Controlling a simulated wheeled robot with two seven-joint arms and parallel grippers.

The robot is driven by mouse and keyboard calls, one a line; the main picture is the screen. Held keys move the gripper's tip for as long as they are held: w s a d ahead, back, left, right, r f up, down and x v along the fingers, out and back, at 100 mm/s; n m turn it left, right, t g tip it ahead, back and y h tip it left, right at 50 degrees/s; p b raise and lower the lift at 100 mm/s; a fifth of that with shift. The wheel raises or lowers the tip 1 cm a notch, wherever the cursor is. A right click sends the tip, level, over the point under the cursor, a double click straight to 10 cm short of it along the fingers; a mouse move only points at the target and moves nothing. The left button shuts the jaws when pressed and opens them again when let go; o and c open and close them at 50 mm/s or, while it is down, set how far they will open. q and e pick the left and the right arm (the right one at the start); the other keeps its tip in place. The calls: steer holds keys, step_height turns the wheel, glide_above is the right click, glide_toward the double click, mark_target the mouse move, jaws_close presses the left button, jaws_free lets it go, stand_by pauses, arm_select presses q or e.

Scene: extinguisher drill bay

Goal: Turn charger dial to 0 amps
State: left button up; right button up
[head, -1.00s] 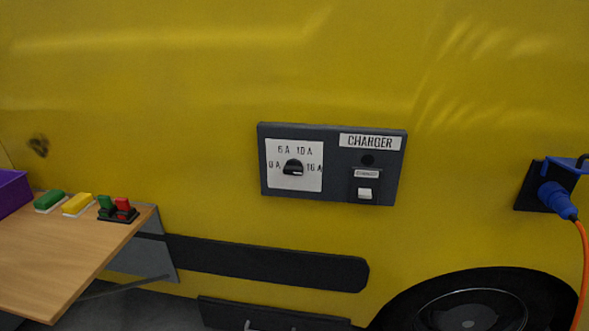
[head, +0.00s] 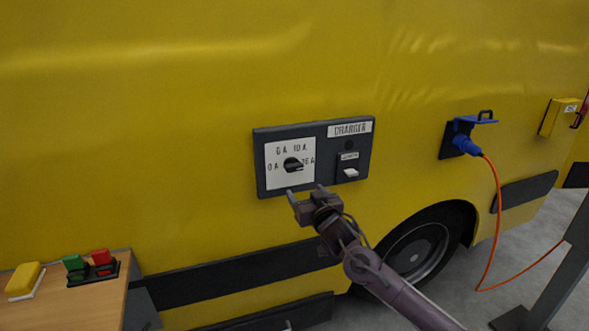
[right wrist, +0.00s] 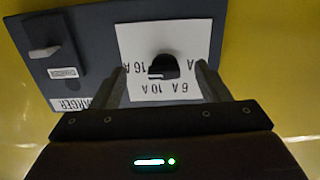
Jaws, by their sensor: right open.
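The charger panel (head: 330,178) is a dark grey plate on the yellow van side. Its dial (head: 292,165) is a black knob on a white square (head: 279,181) marked 0 A, 6 A, 10 A and 16 A. My right gripper (head: 305,190) is open and empty, just below and in front of the dial. In the right wrist view, upside down, the dial (right wrist: 163,67) shows between the open fingers (right wrist: 161,78); I see no contact.
A white rocker switch (head: 351,173) sits on the panel's right side. A blue plug (head: 465,145) with an orange cable (head: 497,220) is farther right. A wooden table (head: 95,300) with a yellow block (head: 24,279) and a green-and-red button box (head: 93,270) stands lower left.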

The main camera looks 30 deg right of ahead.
mark_target(296, 168)
steer(key=shift+t, duration=0.4)
steer(key=w+r, duration=0.1)
steer(key=w, duration=0.1)
steer(key=w+r, duration=0.1)
steer(key=w, duration=0.1)
steer(key=w+d+r+p, duration=0.1)
steer(key=r, duration=0.1)
steer(key=shift+w, duration=0.4)
steer(key=shift+x, duration=0.9)
arm_select(q)
steer(key=shift+r, duration=0.8)
arm_select(e)
steer(key=shift+f, duration=0.15)
steer(key=c, duration=1)
arm_select(q)
steer(key=shift+d, duration=0.1)
